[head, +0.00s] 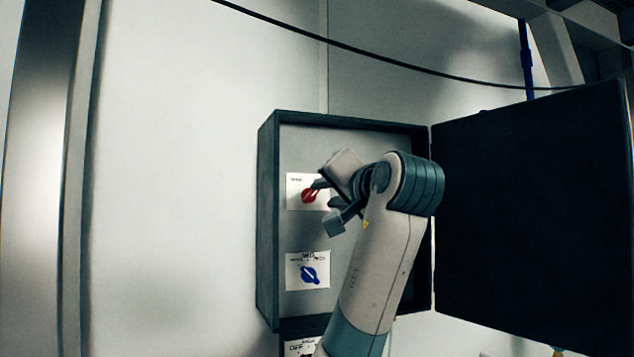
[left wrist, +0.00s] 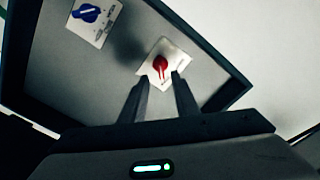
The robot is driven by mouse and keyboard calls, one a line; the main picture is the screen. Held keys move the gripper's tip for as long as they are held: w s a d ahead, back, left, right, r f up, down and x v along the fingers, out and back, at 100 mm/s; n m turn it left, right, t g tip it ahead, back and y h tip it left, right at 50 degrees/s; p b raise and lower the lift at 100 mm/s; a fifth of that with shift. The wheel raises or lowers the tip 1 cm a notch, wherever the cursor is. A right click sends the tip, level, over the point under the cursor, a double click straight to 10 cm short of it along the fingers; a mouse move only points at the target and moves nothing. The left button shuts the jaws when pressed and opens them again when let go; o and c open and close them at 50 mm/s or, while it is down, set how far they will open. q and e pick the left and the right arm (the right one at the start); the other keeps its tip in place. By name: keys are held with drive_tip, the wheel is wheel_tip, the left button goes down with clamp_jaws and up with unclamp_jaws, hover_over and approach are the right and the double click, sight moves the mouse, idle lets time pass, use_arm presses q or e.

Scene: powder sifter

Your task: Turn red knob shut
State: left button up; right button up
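The red knob (head: 308,196) sits on a white label plate in the upper part of an open dark-framed box (head: 268,220). In the left wrist view the red knob (left wrist: 160,65) shows just beyond the fingertips, its pointer slanting toward the gap between them. My left gripper (head: 326,204) is in front of the box, close to the knob. In the left wrist view its two fingers (left wrist: 160,80) are apart with nothing between them. Whether a finger touches the knob I cannot tell. My right gripper is in neither view.
A blue knob (head: 309,274) on its own white plate (head: 292,284) sits below the red one. A further label plate (head: 298,348) is partly hidden lower down. The box's dark door (head: 530,210) stands open to the right. Bare pale wall (head: 180,200) lies to the left.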

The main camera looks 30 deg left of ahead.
sight(314, 194)
use_arm(q)
drive_tip(key=p+x, duration=0.2)
drive_tip(key=x, duration=0.3)
drive_tip(key=shift+a+r+p, duration=0.15)
drive_tip(key=shift+a+p, duration=0.05)
drive_tip(key=shift+p, duration=0.1)
drive_tip(key=shift+w+a, duration=0.4)
drive_tip(key=shift+w, duration=0.05)
clamp_jaws()
